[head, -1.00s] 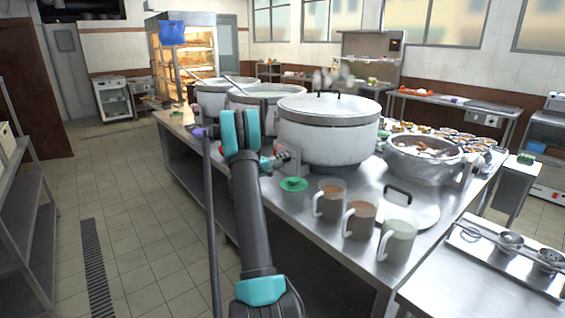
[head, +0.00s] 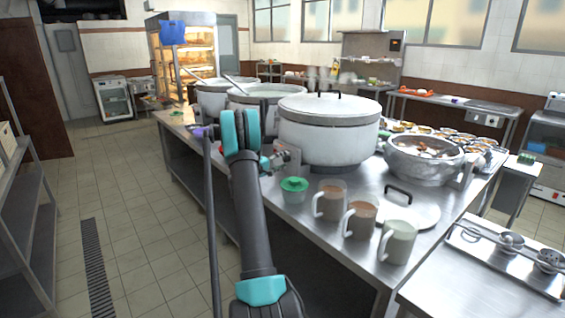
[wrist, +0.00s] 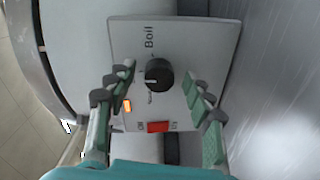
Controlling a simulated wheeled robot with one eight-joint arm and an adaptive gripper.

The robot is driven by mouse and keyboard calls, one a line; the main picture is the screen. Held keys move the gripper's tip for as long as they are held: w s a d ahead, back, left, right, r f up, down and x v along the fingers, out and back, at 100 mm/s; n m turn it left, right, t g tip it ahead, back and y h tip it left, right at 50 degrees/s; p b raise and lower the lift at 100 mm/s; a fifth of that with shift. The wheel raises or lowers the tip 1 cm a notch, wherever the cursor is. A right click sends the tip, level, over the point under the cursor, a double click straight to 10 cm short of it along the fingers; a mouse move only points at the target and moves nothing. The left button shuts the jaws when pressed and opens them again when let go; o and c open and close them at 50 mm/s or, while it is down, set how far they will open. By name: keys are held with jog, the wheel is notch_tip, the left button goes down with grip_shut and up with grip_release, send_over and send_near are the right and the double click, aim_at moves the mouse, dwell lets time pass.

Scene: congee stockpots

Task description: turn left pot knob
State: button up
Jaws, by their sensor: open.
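In the wrist view a black round knob (wrist: 159,73) sits on a grey control panel (wrist: 205,37) marked "Boil". My gripper (wrist: 161,85) is open, with one finger on each side of the knob and a gap showing on both sides. An amber light (wrist: 127,105) is lit, and a red switch (wrist: 158,127) sits below the knob. In the head view the panel (head: 291,155) stands by the large lidded pot (head: 325,140), with my gripper (head: 273,161) in front of it, small and partly hidden by my arm.
Two open pots, one nearer (head: 265,105) and one farther (head: 212,98), stand behind on the steel counter (head: 320,185). The tiled floor (head: 140,220) at left is clear.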

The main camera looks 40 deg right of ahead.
jog(key=s+a, duration=0.1)
jog(key=a, duration=1.1)
jog(key=shift+r, duration=0.25)
jog(key=shift+s, duration=0.1)
jog(key=s+a+f+t+y, duration=0.1)
jog(key=s+a+f+y, duration=0.2)
jog(key=s+a+y, duration=0.5)
jog(key=s+a+f+n+t+y, duration=0.1)
jog(key=s+a+f+y, duration=0.3)
jog(key=s+a, duration=2.6)
jog(key=y, duration=0.5)
jog(key=shift+s+f+t+y, duration=0.25)
jog(key=shift+t+y, duration=0.05)
jog(key=shift+a, duration=0.1)
